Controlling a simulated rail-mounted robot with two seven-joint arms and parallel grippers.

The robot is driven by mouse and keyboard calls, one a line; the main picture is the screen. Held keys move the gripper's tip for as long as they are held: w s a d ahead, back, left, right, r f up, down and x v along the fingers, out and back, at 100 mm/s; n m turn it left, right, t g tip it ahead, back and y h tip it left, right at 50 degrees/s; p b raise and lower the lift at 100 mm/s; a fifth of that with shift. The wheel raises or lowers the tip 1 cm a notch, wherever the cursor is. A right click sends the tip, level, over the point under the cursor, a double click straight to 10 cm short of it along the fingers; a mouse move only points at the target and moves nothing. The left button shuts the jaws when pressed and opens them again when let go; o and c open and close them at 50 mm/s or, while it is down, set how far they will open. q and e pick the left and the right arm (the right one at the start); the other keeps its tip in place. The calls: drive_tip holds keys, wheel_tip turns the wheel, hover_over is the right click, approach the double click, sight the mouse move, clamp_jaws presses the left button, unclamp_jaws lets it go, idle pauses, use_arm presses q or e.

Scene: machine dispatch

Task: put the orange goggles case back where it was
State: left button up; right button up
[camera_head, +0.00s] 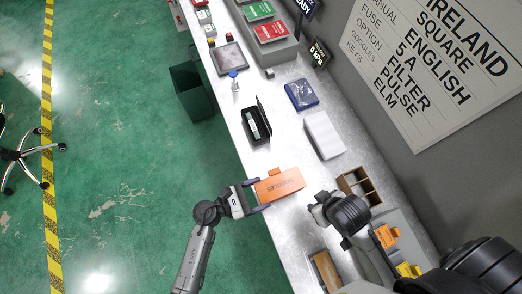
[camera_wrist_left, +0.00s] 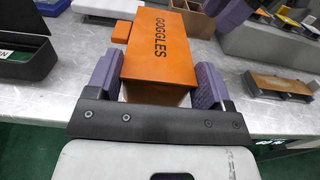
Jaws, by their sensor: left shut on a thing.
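The orange goggles case (camera_head: 281,185) is a box with dark "GOGGLES" lettering, at the front edge of the bench in the head view. It also shows in the left wrist view (camera_wrist_left: 160,50), between the purple finger pads. My left gripper (camera_head: 257,194) is shut on the case, one finger on each side. Whether the case touches the bench top is hard to tell. My right gripper (camera_head: 318,211) is over the bench, right of the case, with its fingers largely hidden by its own wrist; part of it shows at the top right of the left wrist view.
A wooden divided holder (camera_head: 346,183) and a grey stand with orange and yellow pieces (camera_head: 398,258) are on the right. An open black case (camera_head: 256,128), white pad (camera_head: 324,135) and blue packet (camera_head: 301,94) lie farther up the metal bench (camera_head: 283,150). A green bin (camera_head: 192,92) stands beside it.

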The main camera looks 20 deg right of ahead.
use_arm(q)
drive_tip(key=shift+w+d+f, duration=0.7)
drive_tip(key=shift+w+d, duration=0.05)
drive_tip(key=shift+w, duration=0.15)
drive_tip(key=shift+f, duration=1.9)
drive_tip(key=shift+f, duration=0.1)
drive_tip(key=shift+f+b, duration=0.2)
drive_tip(key=shift+b, duration=0.15)
drive_tip(key=o, duration=1.1)
drive_tip(key=shift+r, duration=0.1)
